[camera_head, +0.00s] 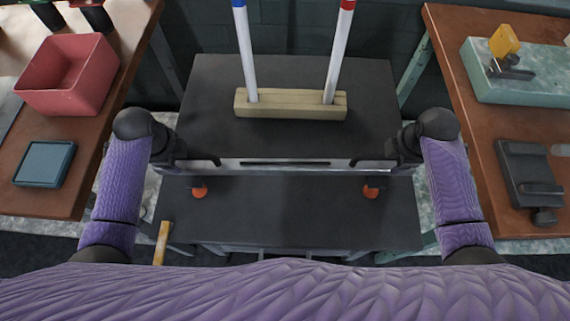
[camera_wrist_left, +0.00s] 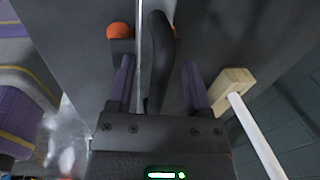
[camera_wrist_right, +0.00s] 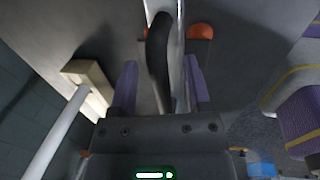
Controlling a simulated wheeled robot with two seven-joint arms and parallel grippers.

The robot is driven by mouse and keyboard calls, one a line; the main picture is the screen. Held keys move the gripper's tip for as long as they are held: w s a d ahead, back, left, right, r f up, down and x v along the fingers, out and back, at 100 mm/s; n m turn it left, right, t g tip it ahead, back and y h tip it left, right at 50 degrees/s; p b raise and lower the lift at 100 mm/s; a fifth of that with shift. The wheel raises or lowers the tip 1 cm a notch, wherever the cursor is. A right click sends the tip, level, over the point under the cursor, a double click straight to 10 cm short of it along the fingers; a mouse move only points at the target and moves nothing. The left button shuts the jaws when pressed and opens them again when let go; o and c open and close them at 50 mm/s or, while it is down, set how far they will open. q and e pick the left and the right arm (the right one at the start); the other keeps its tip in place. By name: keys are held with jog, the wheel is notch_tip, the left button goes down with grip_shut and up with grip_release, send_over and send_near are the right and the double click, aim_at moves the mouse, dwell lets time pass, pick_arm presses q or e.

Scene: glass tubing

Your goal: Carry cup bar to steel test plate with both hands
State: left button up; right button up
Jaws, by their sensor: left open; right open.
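The cup bar (camera_head: 285,163) is a long pale metal bar lying left to right across the middle of the head view. Orange cups show near its left end (camera_head: 199,192) and right end (camera_head: 371,192). My left gripper (camera_head: 196,161) is at the bar's left end, open, with a black handle (camera_wrist_left: 158,55) between its fingers. My right gripper (camera_head: 372,160) is at the right end, open, with another black handle (camera_wrist_right: 158,55) between its fingers. Whether fingers touch the handles is unclear. I cannot tell which surface is the steel test plate.
A wooden block (camera_head: 290,112) holding two upright white tubes, blue-topped and red-topped, stands on the dark surface (camera_head: 215,75) beyond the bar. A lower dark surface (camera_head: 285,215) lies nearer me. Brown side tables hold a red bin (camera_head: 62,97) and a black vise-like fixture (camera_head: 528,180).

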pick_arm(q)
jog(key=shift+f, duration=0.1)
pick_arm(e)
jog(key=shift+f, duration=0.15)
pick_arm(q)
grip_shut()
pick_arm(e)
grip_shut()
dwell(1.0)
